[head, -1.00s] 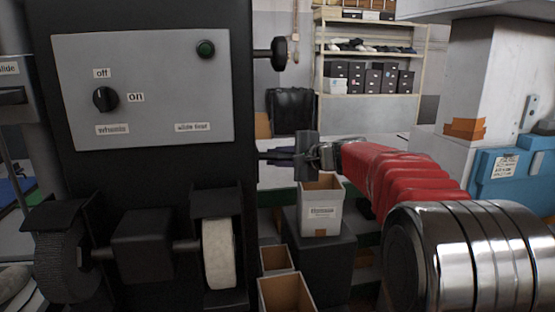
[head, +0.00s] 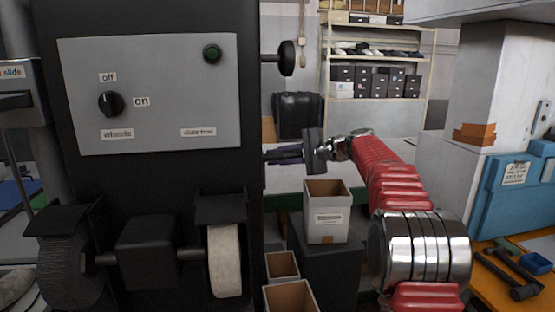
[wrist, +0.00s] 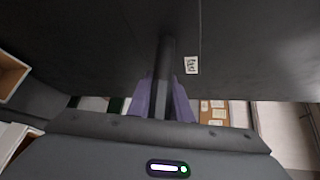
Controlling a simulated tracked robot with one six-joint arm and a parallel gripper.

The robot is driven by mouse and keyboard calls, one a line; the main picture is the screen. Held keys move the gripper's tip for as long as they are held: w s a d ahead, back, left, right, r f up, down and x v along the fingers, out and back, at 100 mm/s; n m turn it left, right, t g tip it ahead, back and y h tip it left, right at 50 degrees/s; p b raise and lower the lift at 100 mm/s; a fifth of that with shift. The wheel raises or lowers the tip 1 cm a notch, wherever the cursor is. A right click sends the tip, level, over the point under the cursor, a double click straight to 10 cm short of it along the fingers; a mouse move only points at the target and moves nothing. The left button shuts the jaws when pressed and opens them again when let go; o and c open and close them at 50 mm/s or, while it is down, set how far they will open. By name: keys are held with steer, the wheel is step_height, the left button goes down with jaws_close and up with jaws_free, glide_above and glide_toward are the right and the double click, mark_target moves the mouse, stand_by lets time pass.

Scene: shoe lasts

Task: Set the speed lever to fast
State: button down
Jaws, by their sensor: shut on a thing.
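The speed lever (wrist: 166,58) is a dark bar on the side of the black machine (head: 160,175). In the wrist view it runs up between the two purple fingers of my gripper (wrist: 164,98). The gripper is shut on it. A small white label (wrist: 191,65) is on the dark face beside the lever, too small to read surely. In the head view my gripper (head: 284,154) reaches the machine's right side from the right, and little of the lever shows there.
A grey panel (head: 170,75) on the machine has a dial, a green button and labels. A black knob (head: 287,58) sticks out above my gripper. An open box (head: 327,230) stands below the arm on a dark block. A shelf (head: 375,100) is behind.

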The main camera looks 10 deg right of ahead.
mark_target(272, 155)
steer(key=shift+w+a+f+n+g+y, duration=0.1)
steer(key=shift+w+f+n+g+y, duration=0.3)
steer(key=shift+w+g, duration=0.15)
steer(key=shift+w+a+n+g+y, duration=0.25)
steer(key=shift+w+n+g+y, duration=0.05)
steer(key=shift+w+n+g, duration=0.3)
steer(key=shift+w+a+g, duration=0.15)
steer(key=shift+a+g, duration=0.1)
stand_by(0.4)
steer(key=c, duration=1.9)
jaws_free()
steer(key=shift+w, duration=0.1)
steer(key=shift+o, duration=1.4)
steer(key=shift+r, duration=0.2)
steer(key=shift+r, duration=0.1)
